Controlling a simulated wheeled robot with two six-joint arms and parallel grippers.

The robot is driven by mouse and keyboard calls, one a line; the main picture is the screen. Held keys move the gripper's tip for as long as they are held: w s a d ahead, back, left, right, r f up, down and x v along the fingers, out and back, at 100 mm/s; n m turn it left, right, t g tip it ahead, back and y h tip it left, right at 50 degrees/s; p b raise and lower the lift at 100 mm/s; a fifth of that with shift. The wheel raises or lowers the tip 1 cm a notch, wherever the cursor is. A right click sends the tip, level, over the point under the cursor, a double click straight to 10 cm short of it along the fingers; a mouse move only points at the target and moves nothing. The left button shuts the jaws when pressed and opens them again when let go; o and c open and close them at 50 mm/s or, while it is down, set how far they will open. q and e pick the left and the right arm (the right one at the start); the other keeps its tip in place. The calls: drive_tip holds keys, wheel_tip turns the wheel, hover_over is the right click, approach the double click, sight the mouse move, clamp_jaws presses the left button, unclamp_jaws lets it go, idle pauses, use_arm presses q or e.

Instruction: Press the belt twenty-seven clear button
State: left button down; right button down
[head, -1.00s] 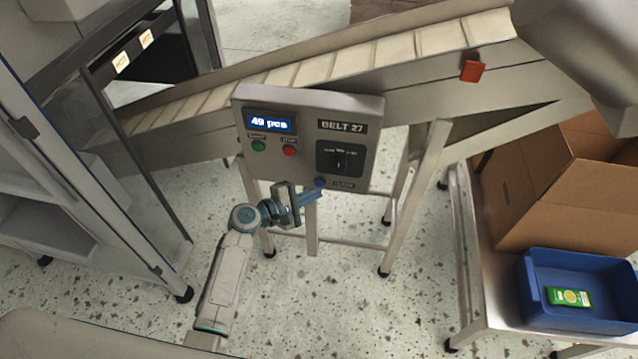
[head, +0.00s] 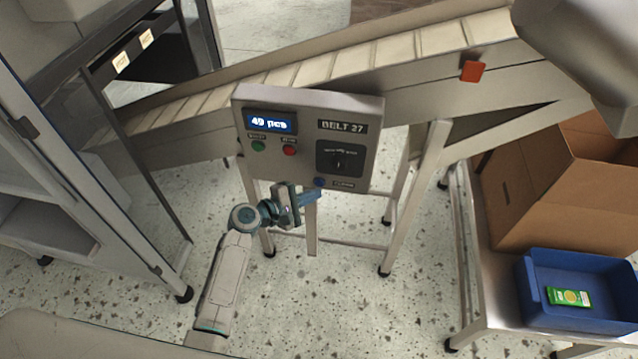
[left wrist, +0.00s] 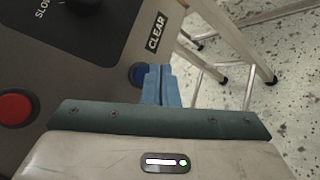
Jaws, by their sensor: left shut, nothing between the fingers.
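The belt twenty-seven control box (head: 301,160) hangs on the side of the conveyor, with "BELT 27" on its label and "49 pcs" on its lit display (head: 270,122). The blue clear button (head: 320,182) sits at its lower edge, beside the CLEAR label (left wrist: 157,31). It shows partly in the left wrist view (left wrist: 137,73), behind my fingertips. My left gripper (head: 316,195) is shut and empty, its tips at or just short of the button. I cannot tell whether they touch. My right gripper is not in view.
A green button (head: 258,146), a red button (head: 289,151) and a black rotary switch (head: 340,159) share the box. Conveyor legs (head: 415,200) stand close to the right. A blue bin (head: 575,318) and a cardboard box (head: 560,200) are on a cart.

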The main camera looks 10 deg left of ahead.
use_arm(q)
drive_tip(key=shift+w, duration=0.45)
drive_tip(key=shift+w, duration=0.45)
idle(0.6)
drive_tip(key=shift+s, duration=0.1)
drive_tip(key=shift+s+p, duration=0.3)
drive_tip(key=shift+s, duration=0.5)
drive_tip(key=s+p, duration=0.1)
drive_tip(key=s, duration=0.4)
drive_tip(key=shift+p, duration=0.3)
